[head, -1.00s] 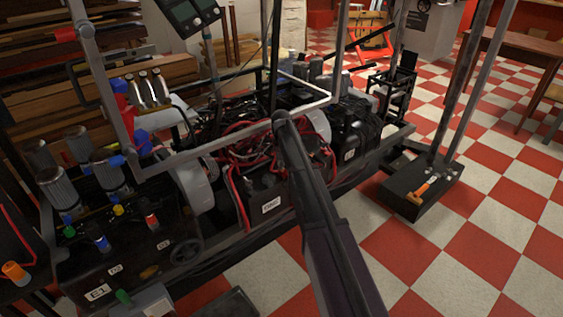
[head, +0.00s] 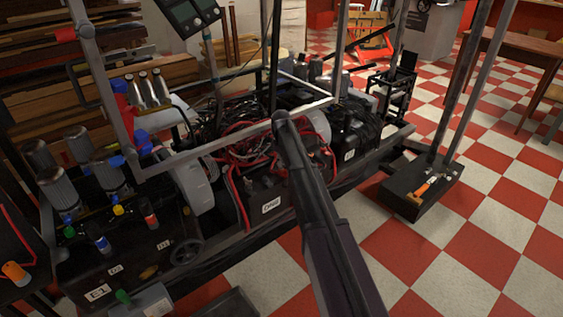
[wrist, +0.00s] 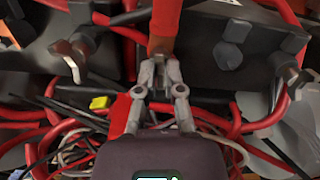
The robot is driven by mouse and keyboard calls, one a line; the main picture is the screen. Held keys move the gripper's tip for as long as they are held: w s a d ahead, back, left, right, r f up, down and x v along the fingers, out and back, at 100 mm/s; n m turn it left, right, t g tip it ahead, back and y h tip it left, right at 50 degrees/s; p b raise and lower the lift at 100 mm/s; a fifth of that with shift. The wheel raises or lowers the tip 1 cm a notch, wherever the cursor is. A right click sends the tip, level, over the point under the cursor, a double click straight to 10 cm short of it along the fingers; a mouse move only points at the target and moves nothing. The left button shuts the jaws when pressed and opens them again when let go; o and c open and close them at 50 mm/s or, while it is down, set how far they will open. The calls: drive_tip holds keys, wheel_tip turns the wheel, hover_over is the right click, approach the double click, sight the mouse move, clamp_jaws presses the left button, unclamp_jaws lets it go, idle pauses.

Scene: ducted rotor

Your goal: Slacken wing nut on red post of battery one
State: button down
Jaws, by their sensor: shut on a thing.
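In the wrist view my gripper (wrist: 160,80) points at a thick red-orange sleeve (wrist: 167,18) with a brownish end, likely the red post's lead. Its two grey fingers are closed on a small grey piece, the wing nut (wrist: 160,68), mostly hidden between the fingertips. In the head view the battery with a white label (head: 271,206), apparently reading ONE, sits low at the centre. My dark arm reaches over it, and my gripper and the post top are hidden there.
Other wing nuts stand at left (wrist: 70,58) and right (wrist: 294,80) in the wrist view, with a dark knob (wrist: 235,42) nearby. Red and black cables (wrist: 50,130) crowd around the fingers. A grey frame bar (head: 225,142) crosses above the batteries.

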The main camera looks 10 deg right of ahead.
drive_tip(key=shift+s+n, duration=0.1)
drive_tip(key=shift+n, duration=0.4)
drive_tip(key=c, duration=0.8)
unclamp_jaws()
drive_tip(key=shift+f, duration=0.1)
drive_tip(key=shift+o, duration=0.2)
drive_tip(key=shift+m, duration=0.3)
